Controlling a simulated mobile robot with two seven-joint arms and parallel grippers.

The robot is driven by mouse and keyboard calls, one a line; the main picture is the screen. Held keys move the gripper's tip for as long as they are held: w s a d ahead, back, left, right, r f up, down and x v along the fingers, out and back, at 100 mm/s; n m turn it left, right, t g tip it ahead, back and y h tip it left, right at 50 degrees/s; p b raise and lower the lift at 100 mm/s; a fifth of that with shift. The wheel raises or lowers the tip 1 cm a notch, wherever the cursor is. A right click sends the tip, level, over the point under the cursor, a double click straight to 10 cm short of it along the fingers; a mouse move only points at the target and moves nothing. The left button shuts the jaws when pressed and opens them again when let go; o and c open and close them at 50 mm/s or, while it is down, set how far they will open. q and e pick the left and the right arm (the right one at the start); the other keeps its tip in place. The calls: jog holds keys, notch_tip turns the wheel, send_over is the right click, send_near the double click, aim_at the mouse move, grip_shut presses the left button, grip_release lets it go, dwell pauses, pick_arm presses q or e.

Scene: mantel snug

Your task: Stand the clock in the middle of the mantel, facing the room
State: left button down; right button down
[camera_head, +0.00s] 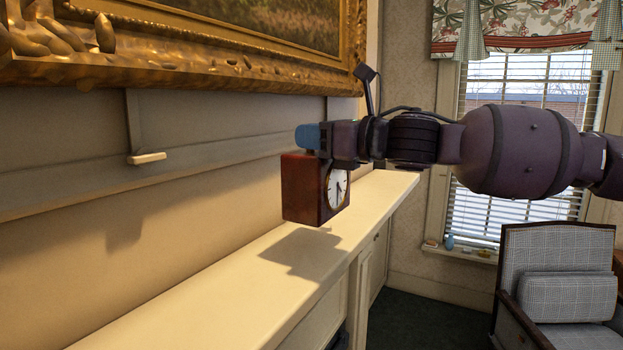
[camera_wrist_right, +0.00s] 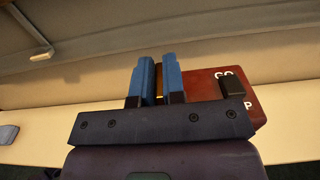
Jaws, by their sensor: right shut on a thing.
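The clock is a dark red-brown box (camera_head: 301,190) with a white round dial on its right-hand side, facing the room. It hangs upright a little above the cream mantel (camera_head: 205,318), and its shadow falls on the mantel below it. My right gripper (camera_head: 308,138) is shut on the clock at its top. In the right wrist view the blue fingers (camera_wrist_right: 155,80) reach over the clock's red top (camera_wrist_right: 205,85), which carries white lettering partly hidden by the gripper. My left gripper is in neither view.
A gilt-framed painting (camera_head: 190,68) hangs on the wall above the mantel. A small pale ledge piece (camera_head: 147,158) sticks out from the wall panelling. A checked armchair (camera_head: 560,265) and a window (camera_head: 520,115) are at the right.

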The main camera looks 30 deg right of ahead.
aim_at(312, 178)
jog(key=shift+f, duration=3.65)
jog(key=c, duration=1.2)
grip_release()
